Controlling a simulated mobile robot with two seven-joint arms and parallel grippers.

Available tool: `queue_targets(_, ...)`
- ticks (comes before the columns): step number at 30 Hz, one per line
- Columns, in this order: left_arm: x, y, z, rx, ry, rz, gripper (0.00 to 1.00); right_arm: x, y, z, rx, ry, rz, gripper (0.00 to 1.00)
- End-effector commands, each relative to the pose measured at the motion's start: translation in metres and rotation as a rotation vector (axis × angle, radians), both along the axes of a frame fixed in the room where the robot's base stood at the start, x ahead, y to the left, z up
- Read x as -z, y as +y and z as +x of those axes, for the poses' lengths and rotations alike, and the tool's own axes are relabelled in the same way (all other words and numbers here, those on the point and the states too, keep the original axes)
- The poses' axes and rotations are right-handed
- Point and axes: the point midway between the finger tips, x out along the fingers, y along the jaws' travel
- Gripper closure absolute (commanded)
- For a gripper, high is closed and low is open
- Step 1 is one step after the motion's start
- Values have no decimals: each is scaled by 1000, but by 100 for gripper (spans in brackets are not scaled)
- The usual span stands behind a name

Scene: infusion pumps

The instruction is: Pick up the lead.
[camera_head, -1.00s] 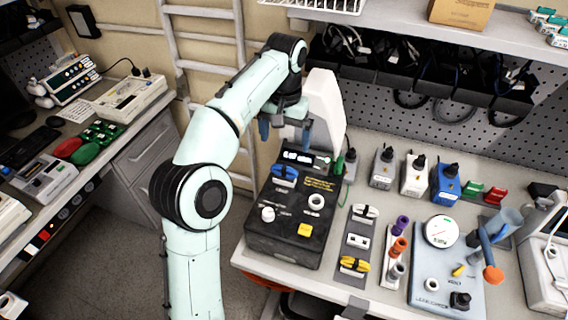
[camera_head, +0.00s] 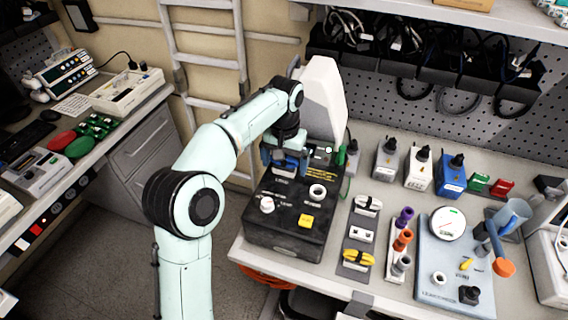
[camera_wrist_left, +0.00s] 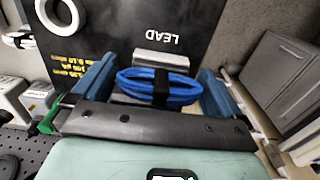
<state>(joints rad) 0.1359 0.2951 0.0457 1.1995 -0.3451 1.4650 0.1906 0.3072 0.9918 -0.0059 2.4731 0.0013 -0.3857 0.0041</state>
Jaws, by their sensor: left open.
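The lead is a coiled blue cable with a black tie around its middle. In the left wrist view the lead (camera_wrist_left: 185,82) lies by a grey block at the LEAD label of a black tester box (camera_wrist_left: 110,30). My left gripper (camera_wrist_left: 155,80) is open, with one blue finger on each side of the coil; contact is not clear. In the head view my left gripper (camera_head: 285,160) is low over the back left of the tester box (camera_head: 285,236) and mostly hides the lead. My right gripper is not in view.
The box top also has a white ring (camera_head: 317,191), a white knob (camera_head: 267,205) and a yellow button (camera_head: 306,221). A tall white housing (camera_head: 323,95) stands close behind my gripper. A strip with coiled leads (camera_head: 359,237) and a gauge board (camera_head: 450,265) are to the right.

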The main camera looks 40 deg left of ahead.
Motion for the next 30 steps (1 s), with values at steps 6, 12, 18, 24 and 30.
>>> queue_targets(6, -1, 0, 0, 1, -1, 0, 6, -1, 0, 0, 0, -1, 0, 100)
queue_targets(12, -1, 0, 0, 1, -1, -1, 51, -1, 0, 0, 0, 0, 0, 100)
queue_targets(18, -1, 0, 0, 1, -1, -1, 51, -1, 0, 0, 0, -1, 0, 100)
queue_targets(24, -12, 0, 1, 1, -2, 0, 51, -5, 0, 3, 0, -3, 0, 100)
queue_targets(30, -48, -1, 2, 2, -7, 0, 51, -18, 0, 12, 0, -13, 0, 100)
